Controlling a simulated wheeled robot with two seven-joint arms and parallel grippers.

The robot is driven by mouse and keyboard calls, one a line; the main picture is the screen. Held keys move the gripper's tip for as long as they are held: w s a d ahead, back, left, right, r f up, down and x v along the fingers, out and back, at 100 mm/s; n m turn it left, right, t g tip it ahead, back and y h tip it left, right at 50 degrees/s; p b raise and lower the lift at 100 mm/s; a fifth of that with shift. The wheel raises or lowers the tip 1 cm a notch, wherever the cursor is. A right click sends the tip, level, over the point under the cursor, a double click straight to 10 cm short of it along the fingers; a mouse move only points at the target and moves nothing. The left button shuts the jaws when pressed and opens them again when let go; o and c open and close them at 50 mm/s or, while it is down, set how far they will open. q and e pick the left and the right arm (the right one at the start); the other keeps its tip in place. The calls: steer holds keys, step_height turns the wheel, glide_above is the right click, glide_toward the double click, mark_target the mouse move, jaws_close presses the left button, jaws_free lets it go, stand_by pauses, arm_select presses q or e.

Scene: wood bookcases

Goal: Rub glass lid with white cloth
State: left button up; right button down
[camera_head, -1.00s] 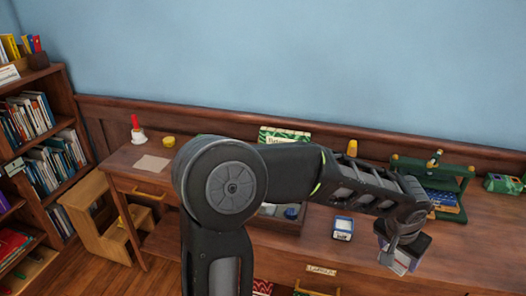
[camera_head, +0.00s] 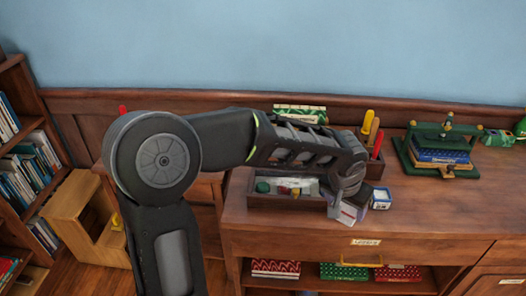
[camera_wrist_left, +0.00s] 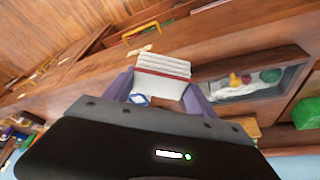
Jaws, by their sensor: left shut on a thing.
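My left gripper (camera_head: 347,203) is shut on a white folded cloth (camera_head: 350,214) at the desk's front edge, just right of a wooden box. In the left wrist view the cloth (camera_wrist_left: 163,68) shows pale folds and a red stripe between the purple fingers. The wooden box (camera_head: 285,202) holds small coloured things. Its top in the left wrist view (camera_wrist_left: 250,83) looks glassy, which may be the glass lid; I cannot tell for sure. The cloth looks apart from this top. My right gripper is not in view.
A small blue-and-white box (camera_head: 381,198) stands close to my left gripper. Behind it is a holder with yellow and red handles (camera_head: 368,125). A green press (camera_head: 443,150) with books stands further right. The desk's front right (camera_head: 450,205) is clear.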

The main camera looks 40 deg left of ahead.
arm_select(q)
steer(key=w+a+n+y+p, duration=0.1)
steer(key=a+n, duration=0.2)
steer(key=a, duration=1)
steer(key=w+a+r+n+y+p, duration=0.1)
steer(key=a+n, duration=0.3)
steer(key=a, duration=1)
steer(key=shift+w+a+r+g+y+p, duration=0.25)
steer(key=shift+w+g+y+p, duration=0.15)
steer(key=shift+w+p, duration=0.15)
steer(key=shift+d, duration=0.1)
